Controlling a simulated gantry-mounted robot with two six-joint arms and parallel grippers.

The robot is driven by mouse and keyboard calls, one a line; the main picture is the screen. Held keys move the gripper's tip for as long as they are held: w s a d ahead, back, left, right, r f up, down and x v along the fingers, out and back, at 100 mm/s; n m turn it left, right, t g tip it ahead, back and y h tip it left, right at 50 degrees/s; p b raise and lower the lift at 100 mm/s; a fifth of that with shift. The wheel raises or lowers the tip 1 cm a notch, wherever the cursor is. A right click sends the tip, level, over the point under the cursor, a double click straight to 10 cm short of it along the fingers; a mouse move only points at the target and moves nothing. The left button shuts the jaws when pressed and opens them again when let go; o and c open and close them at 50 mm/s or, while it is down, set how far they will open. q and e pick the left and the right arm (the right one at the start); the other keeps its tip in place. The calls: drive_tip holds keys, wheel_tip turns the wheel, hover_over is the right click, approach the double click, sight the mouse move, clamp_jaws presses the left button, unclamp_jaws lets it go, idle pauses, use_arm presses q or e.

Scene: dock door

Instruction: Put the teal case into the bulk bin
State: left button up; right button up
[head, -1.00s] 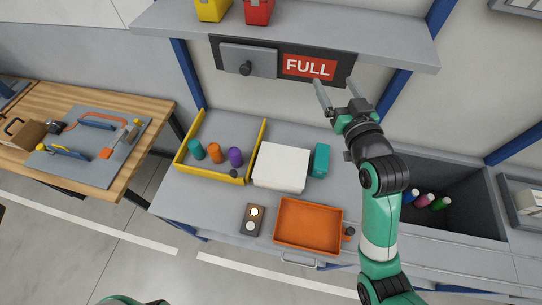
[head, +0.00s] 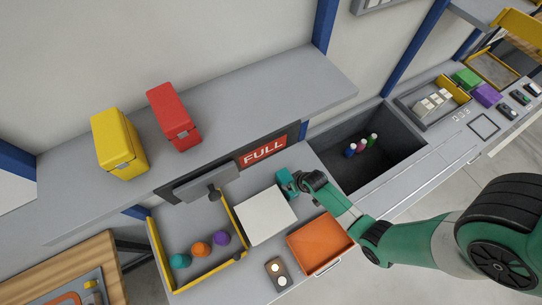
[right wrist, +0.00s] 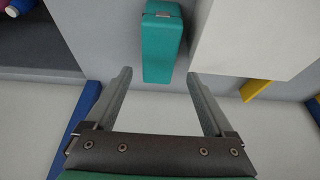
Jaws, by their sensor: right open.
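The teal case (head: 286,180) stands on the grey bench, right beside the white box and near the back edge. In the right wrist view the teal case (right wrist: 163,47) shows ahead, lined up between the fingers of my right gripper (right wrist: 160,75). That gripper is open and empty; whether its tips reach past the case's near end is unclear. In the head view its fingers are mostly hidden at the case. The bulk bin (head: 398,150), a dark sunken bin with several coloured bottles, lies to the right of the case. My left gripper is out of view.
The white box (head: 265,216) is close beside the case. An orange tray (head: 322,243) lies in front, and a yellow-edged tray (head: 163,262) with coloured pieces is at left. A shelf (head: 235,105) with a red case (head: 172,115) and a yellow case (head: 118,142) overhangs behind.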

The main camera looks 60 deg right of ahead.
drive_tip(key=shift+s+f, duration=0.25)
drive_tip(key=shift+s, duration=0.05)
drive_tip(key=b+x, duration=0.1)
drive_tip(key=b, duration=0.1)
drive_tip(key=b+x, duration=0.4)
drive_tip(key=shift+s+f, duration=0.25)
drive_tip(key=shift+f, duration=0.1)
drive_tip(key=shift+w+d+f, duration=0.15)
drive_tip(key=shift+f, duration=0.15)
drive_tip(key=shift+w+r, duration=0.1)
drive_tip(key=b+x, duration=0.5)
drive_tip(key=shift+a, duration=0.25)
drive_tip(key=shift+d+f, duration=0.1)
drive_tip(key=shift+f, duration=0.1)
drive_tip(key=shift+r, duration=0.15)
clamp_jaws()
